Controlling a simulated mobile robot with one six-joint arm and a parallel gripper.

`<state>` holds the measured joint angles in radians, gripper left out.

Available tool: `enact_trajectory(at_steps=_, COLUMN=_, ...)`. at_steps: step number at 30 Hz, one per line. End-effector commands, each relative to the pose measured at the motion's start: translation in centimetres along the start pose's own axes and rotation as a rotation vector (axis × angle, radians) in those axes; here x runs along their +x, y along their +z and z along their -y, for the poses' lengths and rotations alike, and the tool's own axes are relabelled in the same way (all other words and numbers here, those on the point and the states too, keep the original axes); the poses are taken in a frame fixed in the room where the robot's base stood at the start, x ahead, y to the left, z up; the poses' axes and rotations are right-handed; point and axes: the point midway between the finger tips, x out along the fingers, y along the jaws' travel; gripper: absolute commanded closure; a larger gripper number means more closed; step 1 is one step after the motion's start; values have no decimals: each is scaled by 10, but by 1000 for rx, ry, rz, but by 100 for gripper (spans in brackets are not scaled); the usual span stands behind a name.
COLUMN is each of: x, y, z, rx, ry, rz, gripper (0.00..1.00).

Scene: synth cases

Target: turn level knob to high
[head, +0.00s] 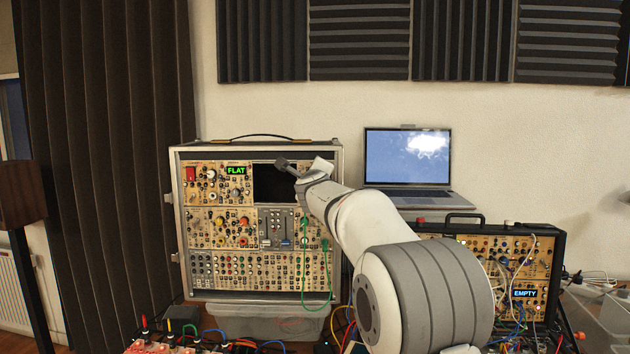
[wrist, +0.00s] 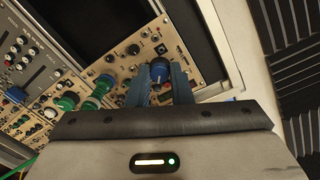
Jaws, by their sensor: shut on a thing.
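A large synth case (head: 181,235) stands left of centre in the head view, its panel full of knobs and jacks. My gripper (head: 284,164) is at its upper right part, by a dark panel opening (head: 268,184). In the wrist view, my gripper (wrist: 158,80) has its two blue-grey fingers on either side of a knob with a blue cap (wrist: 158,68). It is shut on this knob, which is still on the tan panel (wrist: 125,55). The knob is hidden in the head view. I cannot read its label or its setting.
A display reading FLAT (head: 236,170) is on the large case. A laptop (head: 407,158) is behind my arm. Green cables (head: 304,262) hang below.

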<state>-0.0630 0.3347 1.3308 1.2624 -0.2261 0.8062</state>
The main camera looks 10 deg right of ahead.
Motion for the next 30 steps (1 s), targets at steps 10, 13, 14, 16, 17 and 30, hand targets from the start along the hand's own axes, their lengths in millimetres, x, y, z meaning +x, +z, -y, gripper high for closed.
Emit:
enact_trajectory(at_steps=10, x=1, y=-2, z=-2, rx=87, ry=2, rz=0, gripper=100)
enact_trajectory(at_steps=13, x=1, y=-2, z=-2, rx=93, ry=2, rz=0, gripper=100)
enact_trajectory(at_steps=14, x=1, y=-2, z=-2, rx=94, ry=3, rz=0, gripper=100)
enact_trajectory(at_steps=16, x=1, y=-2, z=-2, rx=94, ry=3, rz=0, gripper=100)
enact_trajectory(at_steps=17, x=1, y=-2, z=-2, rx=94, ry=3, rz=0, gripper=100)
enact_trajectory(at_steps=30, x=0, y=-2, z=-1, rx=93, ry=1, rz=1, gripper=61)
